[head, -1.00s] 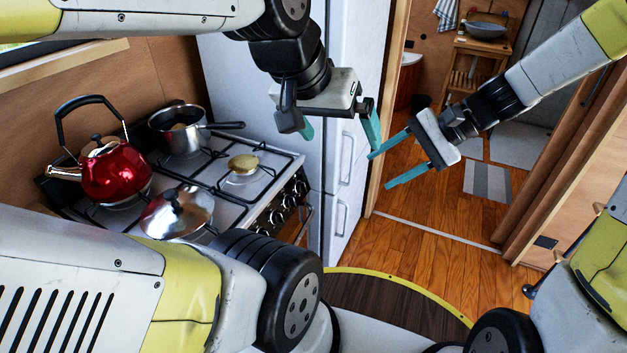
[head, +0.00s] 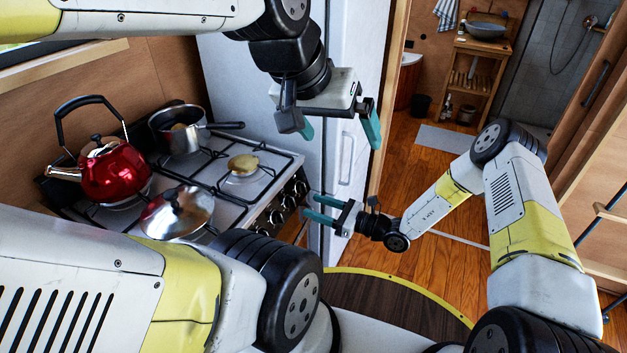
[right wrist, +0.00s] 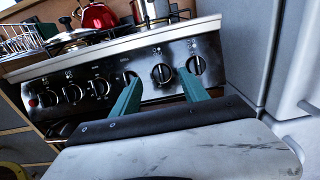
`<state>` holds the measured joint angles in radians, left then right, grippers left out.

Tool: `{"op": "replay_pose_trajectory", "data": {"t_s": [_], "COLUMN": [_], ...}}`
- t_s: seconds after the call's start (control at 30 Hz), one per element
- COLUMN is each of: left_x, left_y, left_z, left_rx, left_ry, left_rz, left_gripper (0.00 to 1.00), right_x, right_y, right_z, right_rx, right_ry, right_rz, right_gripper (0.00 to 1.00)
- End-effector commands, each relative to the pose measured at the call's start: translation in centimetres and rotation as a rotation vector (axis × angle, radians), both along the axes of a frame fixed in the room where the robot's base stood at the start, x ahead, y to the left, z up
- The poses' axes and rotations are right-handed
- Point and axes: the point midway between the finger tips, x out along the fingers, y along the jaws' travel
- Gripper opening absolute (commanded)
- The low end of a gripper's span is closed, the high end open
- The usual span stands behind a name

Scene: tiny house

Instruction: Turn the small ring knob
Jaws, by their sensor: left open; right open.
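The stove's front panel carries a row of dark round knobs (head: 275,216); which one belongs to the small ring cannot be told, as the markings are too small. In the right wrist view a knob (right wrist: 162,73) shows between the two teal fingers, with another knob (right wrist: 196,65) beside the right fingertip. My right gripper (head: 308,206) is open, empty and faces the right part of the panel; the gap to the knobs is hard to judge. My left gripper (head: 340,132) is open and empty, high in front of the fridge.
The stove top (head: 225,195) bears a red kettle (head: 115,172), a saucepan (head: 180,132) and a lidded pan (head: 178,212). The white fridge (head: 270,90) stands close to the right of the stove. Wooden floor (head: 405,150) lies open through the doorway.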

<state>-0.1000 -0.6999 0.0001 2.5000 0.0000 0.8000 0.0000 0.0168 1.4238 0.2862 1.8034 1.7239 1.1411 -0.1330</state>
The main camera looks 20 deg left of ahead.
Motion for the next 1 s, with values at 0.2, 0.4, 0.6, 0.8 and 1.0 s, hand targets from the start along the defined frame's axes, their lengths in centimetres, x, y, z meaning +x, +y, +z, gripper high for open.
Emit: {"op": "replay_pose_trajectory", "data": {"t_s": [0.2, 0.4, 0.6, 0.8, 1.0], "left_x": [0.0, 0.0, 0.0, 0.0, 0.0], "left_y": [0.0, 0.0, 0.0, 0.0, 0.0], "left_z": [0.0, 0.0, 0.0, 0.0, 0.0], "left_rx": [0.000, 0.000, 0.000, 0.000, 0.000], "left_ry": [0.000, 0.000, 0.000, 0.000, 0.000], "left_rz": [0.000, 0.000, 0.000, 0.000, 0.000], "left_gripper": [1.00, 1.00, 1.00, 1.00, 1.00], "right_x": [0.1, 0.4, 0.5, 0.5, 0.5], "right_y": [3.2, 6.1, 7.4, 7.4, 7.4], "right_z": [0.0, 0.0, 0.0, 0.0, 0.0], "right_rx": [0.000, 0.001, 0.000, 0.000, 0.000], "right_ry": [0.001, 0.000, 0.001, 0.001, 0.001], "right_rz": [0.002, 0.003, 0.001, 0.001, 0.001], "right_gripper": [0.52, 0.52, 0.52, 0.52, 0.21]}}
